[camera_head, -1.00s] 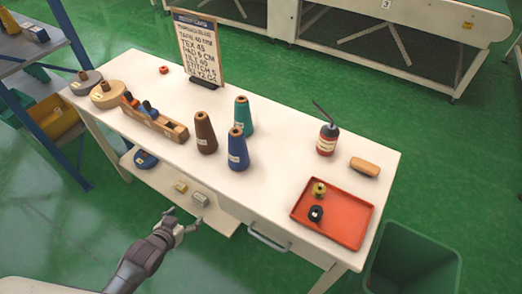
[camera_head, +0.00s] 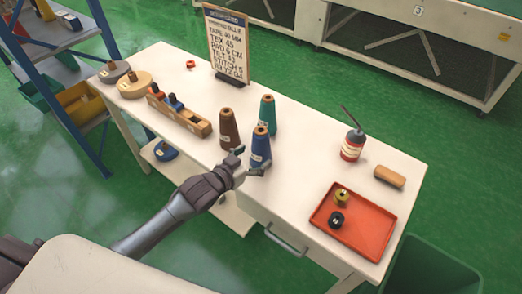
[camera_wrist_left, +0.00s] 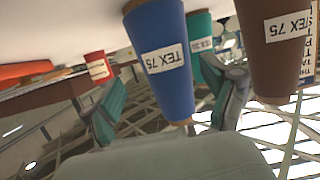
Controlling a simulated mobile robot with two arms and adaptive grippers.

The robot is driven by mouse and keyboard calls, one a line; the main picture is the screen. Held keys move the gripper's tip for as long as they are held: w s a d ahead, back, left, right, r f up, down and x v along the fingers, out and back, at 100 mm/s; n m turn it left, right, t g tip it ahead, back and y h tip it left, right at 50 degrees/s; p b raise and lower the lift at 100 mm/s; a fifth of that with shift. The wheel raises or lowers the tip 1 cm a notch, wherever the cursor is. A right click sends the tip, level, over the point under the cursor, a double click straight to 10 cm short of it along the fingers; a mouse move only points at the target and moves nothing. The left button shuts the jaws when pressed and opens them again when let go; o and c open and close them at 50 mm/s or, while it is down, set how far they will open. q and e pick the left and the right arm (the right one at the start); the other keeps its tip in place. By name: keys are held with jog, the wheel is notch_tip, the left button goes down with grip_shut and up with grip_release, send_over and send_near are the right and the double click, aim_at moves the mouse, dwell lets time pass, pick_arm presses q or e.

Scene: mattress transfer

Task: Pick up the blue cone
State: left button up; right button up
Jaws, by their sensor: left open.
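The blue cone (camera_head: 260,148) stands upright on the white table (camera_head: 300,170), with a white label on its side. In the left wrist view the blue cone (camera_wrist_left: 165,70), labelled TEX 75, appears upside down between my fingers and past them. My left gripper (camera_head: 244,163) is open at the table's front edge, just in front of the blue cone. The left wrist view shows its two spread fingers (camera_wrist_left: 168,105). The brown cone (camera_head: 228,128) stands left of the blue one, and the teal cone (camera_head: 267,113) stands behind it. My right gripper does not show.
A wooden holder (camera_head: 185,117) with small spools stands left of the cones. A sign (camera_head: 227,45) stands behind. The table is clear between the cones and the bottle.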

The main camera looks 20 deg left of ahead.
aim_at(255, 155)
pick_arm(q)
jog(key=x, duration=0.5)
jog(key=shift+w+a+f, duration=0.1)
jog(key=shift+a+f, duration=0.25)
jog(key=shift+r, duration=0.1)
jog(key=c, duration=1.4)
